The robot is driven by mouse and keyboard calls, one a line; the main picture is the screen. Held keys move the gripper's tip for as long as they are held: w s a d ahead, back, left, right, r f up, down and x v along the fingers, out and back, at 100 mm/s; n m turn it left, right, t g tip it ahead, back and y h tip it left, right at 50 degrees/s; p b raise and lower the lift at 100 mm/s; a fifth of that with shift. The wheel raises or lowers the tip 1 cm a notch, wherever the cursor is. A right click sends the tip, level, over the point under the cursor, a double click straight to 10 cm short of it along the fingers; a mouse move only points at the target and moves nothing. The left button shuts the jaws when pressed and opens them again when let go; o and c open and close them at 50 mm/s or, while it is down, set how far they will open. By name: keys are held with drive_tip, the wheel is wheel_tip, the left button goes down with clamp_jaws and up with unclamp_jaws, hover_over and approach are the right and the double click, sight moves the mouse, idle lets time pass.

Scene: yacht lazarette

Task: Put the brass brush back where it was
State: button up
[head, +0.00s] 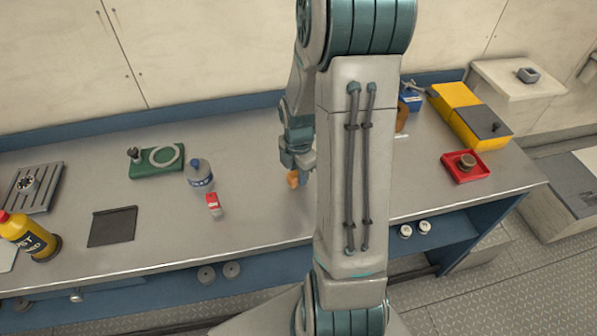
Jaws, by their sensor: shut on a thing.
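My gripper (299,172) is over the middle of the metal workbench, just left of my upright arm link. It is shut on a small orange-brown thing (293,179), which I take to be the brass brush. Only a little of it shows below and beside the fingers. I cannot tell whether it touches the bench top. A flat dark grey pad (112,226) lies bare on the bench at the left.
A clear bottle with a blue label (200,174) and a red-and-white small bottle (214,205) stand left of my gripper. My arm hides part of the bench.

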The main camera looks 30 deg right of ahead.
drive_tip(key=shift+f, duration=0.2)
drive_tip(key=shift+f, duration=0.15)
drive_tip(key=o, duration=0.9)
drive_tip(key=shift+o, duration=0.2)
drive_tip(key=shift+r, duration=0.2)
wheel_tip(320, 180, up, 12)
drive_tip(key=f, duration=0.1)
drive_tip(key=s+a+r+m+t, duration=0.1)
drive_tip(key=s+a+r+m, duration=0.3)
drive_tip(key=m, duration=0.5)
drive_tip(key=s+a+r+m+t, duration=0.2)
drive_tip(key=s+a+r+m, duration=0.2)
drive_tip(key=s+a+m, duration=0.4)
drive_tip(key=shift+s+r+m, duration=0.3)
drive_tip(key=shift+s+m, duration=0.1)
drive_tip(key=shift+m, duration=0.7)
